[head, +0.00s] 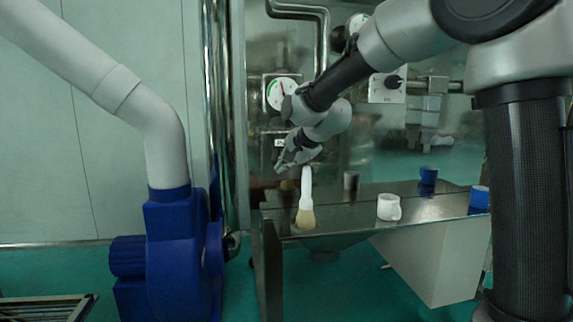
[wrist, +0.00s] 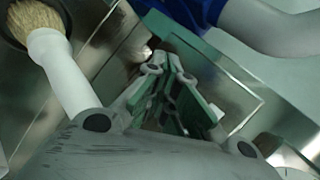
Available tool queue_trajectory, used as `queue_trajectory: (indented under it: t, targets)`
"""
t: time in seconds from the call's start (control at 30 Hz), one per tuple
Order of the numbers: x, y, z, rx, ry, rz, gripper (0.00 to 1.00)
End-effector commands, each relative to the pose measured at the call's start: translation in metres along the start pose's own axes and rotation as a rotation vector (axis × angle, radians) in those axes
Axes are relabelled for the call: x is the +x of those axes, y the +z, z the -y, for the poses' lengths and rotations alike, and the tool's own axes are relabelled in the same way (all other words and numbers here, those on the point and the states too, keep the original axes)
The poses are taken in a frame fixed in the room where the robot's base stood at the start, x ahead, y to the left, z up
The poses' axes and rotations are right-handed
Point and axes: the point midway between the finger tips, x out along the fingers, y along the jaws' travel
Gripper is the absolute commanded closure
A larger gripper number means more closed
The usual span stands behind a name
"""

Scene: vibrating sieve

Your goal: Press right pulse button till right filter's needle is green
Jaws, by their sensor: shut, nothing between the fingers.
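A round gauge (head: 281,93) with a white and green dial is on the panel at the left, its needle pointing roughly up. A second gauge (head: 357,22) shows partly at the top, mostly hidden behind my arm, so its needle cannot be read. A small labelled plate (head: 280,142) is below the left gauge. I cannot make out either pulse button clearly. My gripper (head: 283,164) is shut and empty, in front of the panel below the left gauge. Its closed fingers also show in the wrist view (wrist: 172,72); whether they touch anything is unclear.
A brush (head: 306,190) with a white handle stands bristles down on the metal tray (head: 345,215), just below my gripper. A white cup (head: 389,207), a blue cup (head: 428,176) and another blue cup (head: 479,198) are to the right. A blue blower (head: 180,250) is at the left.

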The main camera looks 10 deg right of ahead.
Motion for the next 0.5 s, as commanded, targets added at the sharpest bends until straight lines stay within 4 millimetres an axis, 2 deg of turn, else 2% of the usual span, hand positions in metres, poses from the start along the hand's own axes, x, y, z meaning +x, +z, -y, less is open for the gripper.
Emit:
queue_trajectory:
  t: [0.5]
  targets:
    - [0.0036,-0.0029,0.0028,0.000,0.000,0.000,1.00]
